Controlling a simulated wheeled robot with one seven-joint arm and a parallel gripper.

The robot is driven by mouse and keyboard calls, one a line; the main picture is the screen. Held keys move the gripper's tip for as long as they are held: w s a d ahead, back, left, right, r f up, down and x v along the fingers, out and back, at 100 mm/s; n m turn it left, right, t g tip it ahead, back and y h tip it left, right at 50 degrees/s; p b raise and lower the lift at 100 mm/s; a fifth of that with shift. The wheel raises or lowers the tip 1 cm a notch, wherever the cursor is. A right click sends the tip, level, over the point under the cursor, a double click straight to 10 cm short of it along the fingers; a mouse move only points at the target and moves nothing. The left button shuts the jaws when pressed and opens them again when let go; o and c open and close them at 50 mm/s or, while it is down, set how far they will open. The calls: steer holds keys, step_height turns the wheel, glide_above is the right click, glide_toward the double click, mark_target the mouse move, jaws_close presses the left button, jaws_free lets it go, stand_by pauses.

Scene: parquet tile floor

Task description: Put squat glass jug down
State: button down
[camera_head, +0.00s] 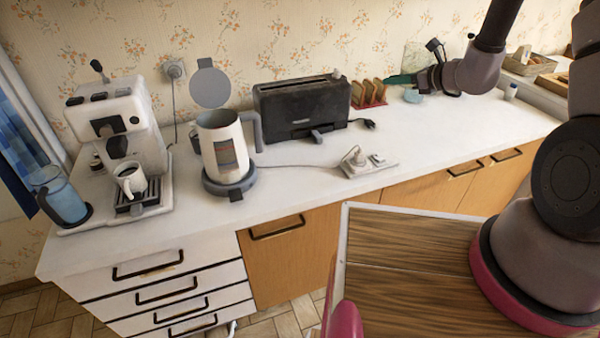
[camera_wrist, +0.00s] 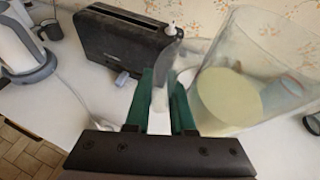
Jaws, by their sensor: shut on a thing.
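The squat glass jug (camera_wrist: 262,50) is large and clear at the right of the wrist view, with a pale yellow round patch low inside its outline. My gripper (camera_wrist: 162,100) has green fingers closed on the jug's clear handle, to the left of the jug's body. In the head view my gripper (camera_head: 400,79) is over the far right of the white counter (camera_head: 455,120), and the jug (camera_head: 417,56) shows faintly behind it against the wall. I cannot tell whether the jug's base touches the counter.
A black toaster (camera_head: 302,106) and a red rack with toast (camera_head: 368,94) stand left of my gripper. A kettle (camera_head: 224,150) and coffee machine (camera_head: 118,125) are farther left. A power strip (camera_head: 368,162) lies in front. The counter's front right is clear.

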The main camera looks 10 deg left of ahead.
steer(key=s+a+f+n+g+y, duration=0.2)
steer(key=s+a+f+n+g, duration=0.15)
steer(key=a, duration=0.35)
steer(key=s+a+f+n+g+y, duration=0.1)
steer(key=s+a+f+n+g, duration=0.2)
steer(key=a, duration=0.4)
steer(key=n+g, duration=0.6)
steer(key=g, duration=0.1)
glide_above(296, 189)
step_height(296, 189, down, 13)
steer(key=shift+f, duration=2.4)
steer(key=shift+f+m, duration=0.1)
steer(key=shift+m, duration=0.15)
steer(key=c, duration=0.8)
jaws_free()
steer(key=shift+o, duration=0.2)
